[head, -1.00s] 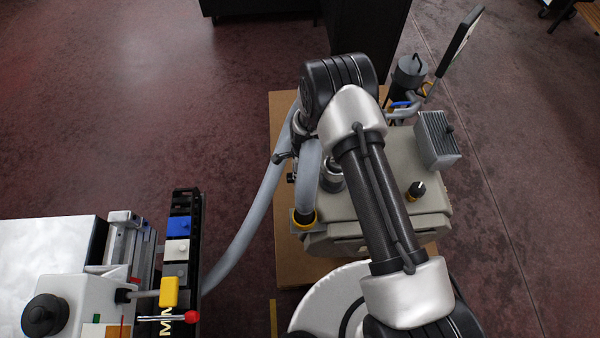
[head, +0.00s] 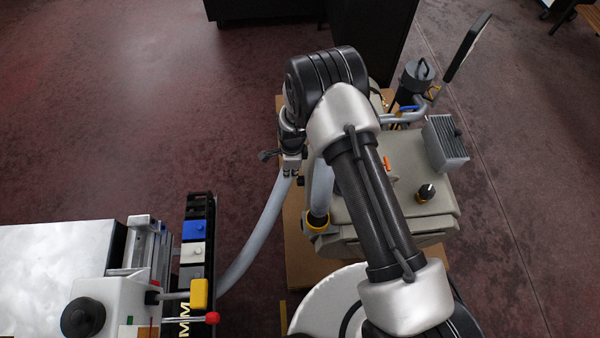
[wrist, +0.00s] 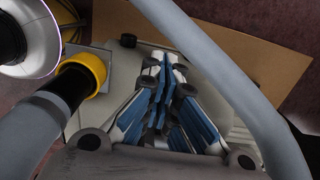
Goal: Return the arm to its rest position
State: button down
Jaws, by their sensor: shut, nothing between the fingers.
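My arm reaches up the middle of the head view, its far joint bent over the vacuum machine. My gripper (wrist: 159,78) shows in the wrist view with its blue-padded fingers drawn together and nothing between them. The gripper is above the vacuum machine (head: 345,222), whose pale housing lies behind the fingers in the wrist view. The grey hose (head: 262,230) runs close by the wrist. It crosses the right side of the wrist view, and I cannot tell whether it touches the gripper.
The machine stands on a brown board (head: 297,258) and carries a finned box (head: 446,144) and a tilted dark panel (head: 467,45).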

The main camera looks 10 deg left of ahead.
jog(key=shift+s+a+r+p, duration=0.15)
jog(key=shift+a+r, duration=0.25)
jog(key=shift+a, duration=0.25)
jog(key=shift+s+a+r+p, duration=0.15)
jog(key=shift+a+r, duration=0.3)
jog(key=shift+a, duration=0.25)
jog(key=shift+s+a+r, duration=0.15)
jog(key=shift+a+r, duration=0.25)
jog(key=shift+a, duration=0.25)
jog(key=w+d+r+n+t, duration=0.1)
jog(key=w+d+r+n, duration=0.15)
jog(key=r, duration=0.55)
jog(key=w+d+r+n, duration=0.1)
jog(key=d+r, duration=0.2)
jog(key=r, duration=0.6)
jog(key=s+d+r+n+t, duration=0.1)
jog(key=s+d+r+n, duration=0.1)
jog(key=d+r, duration=0.45)
jog(key=s+d+r+n, duration=0.2)
jog(key=d+r, duration=0.1)
jog(key=r, duration=0.7)
jog(key=s+d+r+n+t, duration=0.2)
jog(key=s+d+r+n, duration=0.1)
jog(key=s+d+r, duration=0.65)
jog(key=s+d+r+n, duration=0.1)
jog(key=s+d+n, duration=0.3)
jog(key=s, duration=0.8)
jog(key=shift+s+d+t+h, duration=0.2)
jog(key=shift+d+t+h, duration=0.1)
jog(key=shift+d+t, duration=0.1)
